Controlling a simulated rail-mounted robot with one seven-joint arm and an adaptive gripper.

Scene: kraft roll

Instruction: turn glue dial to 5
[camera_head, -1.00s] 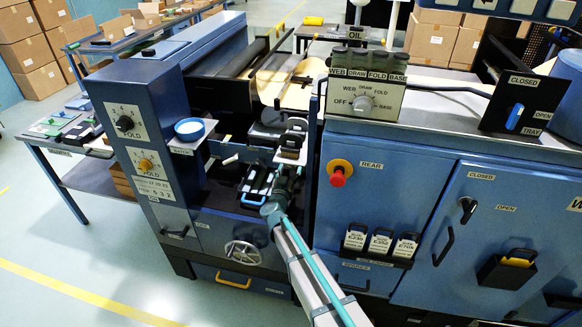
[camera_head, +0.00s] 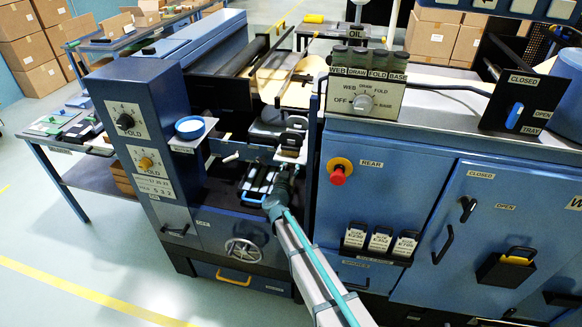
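No dial label that I can read says glue. A black dial (camera_head: 126,122) and a yellow dial (camera_head: 145,163) sit one above the other on the blue left panel (camera_head: 178,100); the text by them looks like FOLD. A third, grey dial (camera_head: 363,103) is on the selector box, with WEB, DRAW, FOLD, BASE and OFF around it. My arm reaches up from the bottom centre. My gripper (camera_head: 287,172) is at its far end, among dark machine parts, right of the left panel and apart from all three dials. Its fingers are too small and dark to tell open from shut.
A blue round dish (camera_head: 190,129) sits on a ledge right of the left panel. A handwheel (camera_head: 242,252) is below. A red stop knob (camera_head: 338,176) is on the right cabinet. Open floor (camera_head: 75,235) lies at the left.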

